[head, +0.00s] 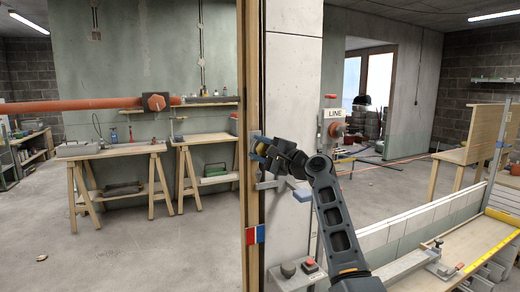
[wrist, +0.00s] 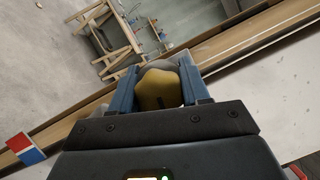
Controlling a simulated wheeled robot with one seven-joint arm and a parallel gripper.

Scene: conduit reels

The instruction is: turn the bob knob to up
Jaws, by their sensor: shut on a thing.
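A yellow lobed knob (wrist: 159,88) with a dark mark near its lower edge sits between the two blue fingers of my gripper (wrist: 160,92) in the wrist view. The fingers are closed on its sides. In the head view, my gripper (head: 259,147) is at the wooden post, with a bit of the yellow knob (head: 262,149) showing. No label naming it bob is readable, and any up marking is hidden or too small to tell.
A tall wooden post (head: 250,70) stands against a pale wall panel (head: 292,80). A red, white and blue plate (head: 256,234) is lower on the post. A LINE sign (head: 336,113) is to the right. A red button (head: 310,265) is below. Trestle tables (head: 112,151) stand at left.

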